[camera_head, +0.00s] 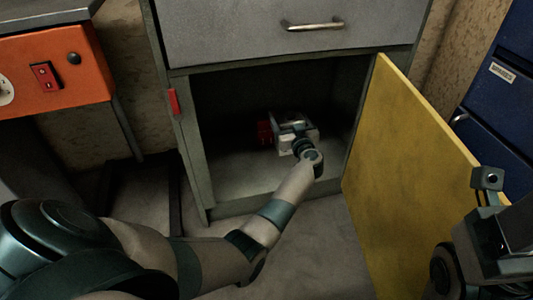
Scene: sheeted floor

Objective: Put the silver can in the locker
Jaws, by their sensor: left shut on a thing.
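The locker is a grey-green cabinet with an open lower compartment (235,168). Its yellow door (405,150) stands swung open to the right. My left arm reaches in through the opening, and my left gripper (284,128) is inside, low above the compartment floor. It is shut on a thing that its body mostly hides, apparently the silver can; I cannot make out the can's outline. A small red patch (264,132) shows just left of the gripper; I cannot tell what it belongs to. My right gripper (488,180) shows only partly at the right edge.
A grey drawer with a metal handle (312,26) is above the compartment. A red catch (173,101) sits on the left frame. An orange unit with a red switch (46,75) is at left, and a blue cabinet (503,85) at right. Bare floor (315,245) lies in front.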

